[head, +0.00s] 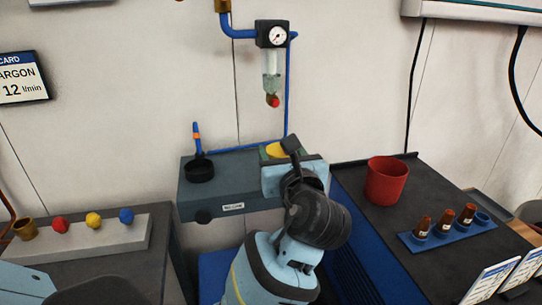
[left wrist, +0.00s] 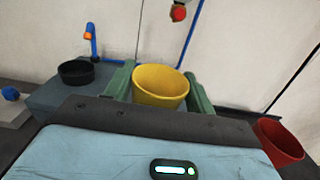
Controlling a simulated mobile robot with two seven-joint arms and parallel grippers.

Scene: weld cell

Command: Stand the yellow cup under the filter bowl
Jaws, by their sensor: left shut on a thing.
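The yellow cup (head: 276,150) (left wrist: 160,86) is upright between the green fingers of my left gripper (head: 279,152) (left wrist: 161,92), which is shut on it. In the head view the gripper hides most of the cup. The clear filter bowl (head: 270,72) hangs on the wall below a round gauge, with a red drain knob (head: 272,101) at its bottom. The knob shows at the top of the left wrist view (left wrist: 178,13). The cup is lower than the knob, at the back right of the grey shelf (head: 230,191). I cannot tell whether it touches the shelf. My right gripper is not in view.
A black dish (head: 200,171) with a blue hose end (head: 196,138) above it stands at the shelf's left. A red bucket (head: 387,180) and a blue rack (head: 450,232) with brown pieces are on the right bench. Coloured knobs (head: 93,219) sit on a left block.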

